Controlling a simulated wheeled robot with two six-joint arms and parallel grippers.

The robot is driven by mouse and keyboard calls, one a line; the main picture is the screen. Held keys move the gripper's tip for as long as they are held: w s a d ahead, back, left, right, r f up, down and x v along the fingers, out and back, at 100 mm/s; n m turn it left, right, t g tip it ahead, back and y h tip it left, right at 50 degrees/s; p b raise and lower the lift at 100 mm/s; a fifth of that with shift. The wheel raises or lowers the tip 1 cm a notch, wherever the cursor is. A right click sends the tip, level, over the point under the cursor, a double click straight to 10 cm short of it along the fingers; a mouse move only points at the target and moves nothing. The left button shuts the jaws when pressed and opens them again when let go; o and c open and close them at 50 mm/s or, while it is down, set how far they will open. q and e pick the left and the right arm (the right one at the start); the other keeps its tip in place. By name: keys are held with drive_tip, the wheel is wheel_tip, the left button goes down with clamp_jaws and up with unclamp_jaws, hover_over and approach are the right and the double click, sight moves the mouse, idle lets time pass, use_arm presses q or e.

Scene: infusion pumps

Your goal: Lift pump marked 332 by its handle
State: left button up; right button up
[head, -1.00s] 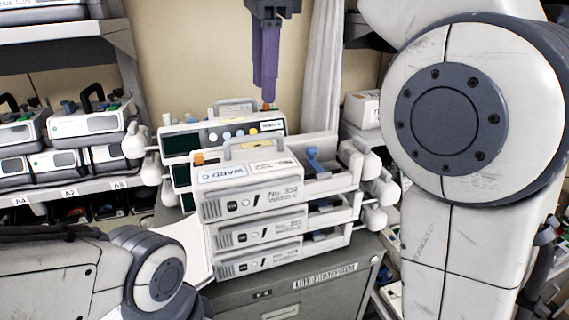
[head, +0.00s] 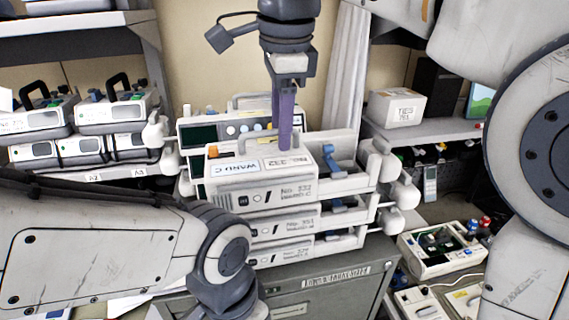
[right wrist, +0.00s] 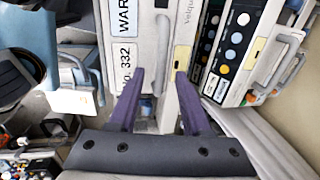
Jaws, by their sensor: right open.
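The pump marked 332 (head: 262,192), a white case with a WARD C label, lies on top of a stack of similar pumps. Its number also shows on the pump in the right wrist view (right wrist: 124,62). My right gripper (head: 285,148) points down over the top of this pump, its purple fingers open. In the right wrist view the right gripper (right wrist: 162,75) has its two fingers apart, with the pale handle (right wrist: 163,45) showing between them in the picture. No grip shows. In the head view the fingers partly cover the handle. My left gripper is out of view.
A pump with a dark screen and round buttons (head: 240,128) stands behind the stack. The stack rests on a grey cabinet (head: 335,283). Shelves with more pumps (head: 112,112) are at left. A white box (head: 397,107) and an opened device (head: 440,248) are at right.

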clamp_jaws()
drive_tip(key=shift+r, duration=0.15)
idle(1.1)
